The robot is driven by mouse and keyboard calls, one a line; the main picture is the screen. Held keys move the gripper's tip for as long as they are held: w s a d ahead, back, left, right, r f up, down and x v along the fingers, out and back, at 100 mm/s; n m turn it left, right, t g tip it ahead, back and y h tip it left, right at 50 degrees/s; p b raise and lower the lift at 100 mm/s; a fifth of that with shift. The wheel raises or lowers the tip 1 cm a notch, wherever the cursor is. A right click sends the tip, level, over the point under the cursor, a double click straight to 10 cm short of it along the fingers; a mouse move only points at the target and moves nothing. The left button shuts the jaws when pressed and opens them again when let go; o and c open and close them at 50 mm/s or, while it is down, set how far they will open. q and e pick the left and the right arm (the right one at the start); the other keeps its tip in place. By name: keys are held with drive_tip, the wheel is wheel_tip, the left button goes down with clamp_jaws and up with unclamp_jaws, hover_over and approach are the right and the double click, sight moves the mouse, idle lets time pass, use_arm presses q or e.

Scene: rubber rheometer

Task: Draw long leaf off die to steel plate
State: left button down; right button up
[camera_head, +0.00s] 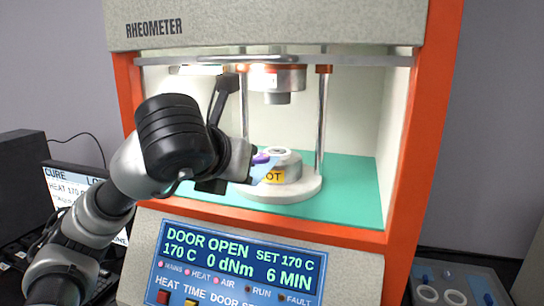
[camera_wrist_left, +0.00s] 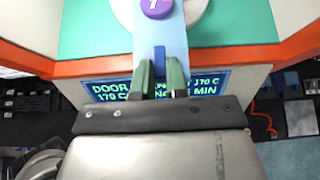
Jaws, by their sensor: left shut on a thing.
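My left gripper (camera_head: 250,170) is at the open chamber of the rheometer, at the left front of the lower die (camera_head: 287,162). It is shut on a pale blue leaf (camera_wrist_left: 172,38), which runs forward between the fingers (camera_wrist_left: 162,78). A purple disc (camera_wrist_left: 157,8) with a white mark lies on the leaf's far part. In the head view the leaf (camera_head: 268,173) and disc (camera_head: 261,158) overlap the die; I cannot tell whether the leaf touches it. The die is round and grey, with a yellow hot label. My right gripper is not in view.
The upper die (camera_head: 277,78) hangs above, between steel posts (camera_head: 321,120). The orange frame (camera_head: 407,150) bounds the chamber. The front panel (camera_head: 240,262) reads door open. A dark tray (camera_head: 455,288) with small round things stands at lower right, and a monitor (camera_head: 75,190) at left.

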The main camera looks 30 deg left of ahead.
use_arm(q)
drive_tip(key=s+d, duration=0.1)
drive_tip(key=s, duration=0.6)
drive_tip(key=shift+s+d, duration=0.2)
drive_tip(key=shift+d, duration=0.15)
idle(0.4)
drive_tip(key=shift+w, duration=0.1)
